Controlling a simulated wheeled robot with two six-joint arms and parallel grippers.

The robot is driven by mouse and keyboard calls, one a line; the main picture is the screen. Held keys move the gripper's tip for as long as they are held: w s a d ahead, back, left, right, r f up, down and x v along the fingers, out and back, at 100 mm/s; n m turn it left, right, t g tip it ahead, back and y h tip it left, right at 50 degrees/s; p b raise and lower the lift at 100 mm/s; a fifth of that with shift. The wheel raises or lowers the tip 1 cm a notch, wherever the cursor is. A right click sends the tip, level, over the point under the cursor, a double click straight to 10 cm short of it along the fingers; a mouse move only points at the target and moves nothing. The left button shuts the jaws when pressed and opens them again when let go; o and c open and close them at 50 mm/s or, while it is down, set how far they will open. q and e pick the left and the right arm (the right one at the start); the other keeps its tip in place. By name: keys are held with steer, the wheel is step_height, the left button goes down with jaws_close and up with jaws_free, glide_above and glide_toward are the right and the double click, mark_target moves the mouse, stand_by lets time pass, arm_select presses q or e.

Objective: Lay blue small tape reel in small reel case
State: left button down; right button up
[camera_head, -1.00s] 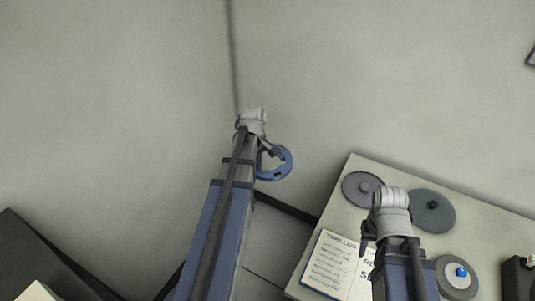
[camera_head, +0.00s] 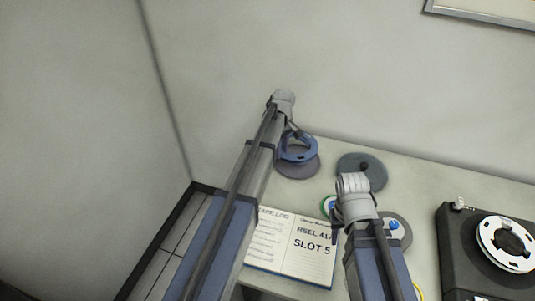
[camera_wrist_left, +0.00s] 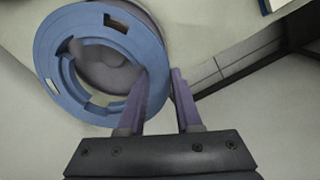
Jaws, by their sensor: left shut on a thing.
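The blue tape reel (camera_head: 299,148) is a ring with a wide open middle. My left gripper (camera_head: 290,128) is shut on its rim and holds it in the air at the back left of the table. In the left wrist view the reel (camera_wrist_left: 72,32) is at the upper left, against the left gripper's fingers (camera_wrist_left: 160,76). Behind it lies a round purple-grey case (camera_head: 297,171), partly hidden; it shows through the ring (camera_wrist_left: 104,72). Which round case is the small one is not certain. My right gripper (camera_head: 333,211) is over the table; its jaws are unclear.
A dark grey-green round case (camera_head: 362,168) lies at the back. A grey disc with a blue knob (camera_head: 402,236) is partly behind my right arm. An open tape log (camera_head: 292,249) lies in front. A tape machine (camera_head: 458,235) stands right. The wall (camera_head: 300,60) is behind.

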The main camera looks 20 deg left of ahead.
arm_select(q)
steer(key=shift+w+d+f, duration=0.15)
steer(key=shift+w+d, duration=0.15)
steer(key=shift+d, duration=0.3)
arm_select(e)
steer(key=shift+d+f, duration=0.15)
steer(key=shift+d, duration=0.05)
arm_select(q)
steer(key=shift+f, duration=0.15)
arm_select(e)
steer(key=shift+f, duration=0.1)
arm_select(q)
step_height(320, 180, down, 5)
steer(key=b, duration=0.5)
arm_select(e)
step_height(320, 180, down, 5)
steer(key=shift+r, duration=0.1)
arm_select(q)
steer(key=shift+f+b, duration=0.75)
steer(key=shift+b, duration=0.2)
arm_select(e)
steer(key=shift+f, duration=0.85)
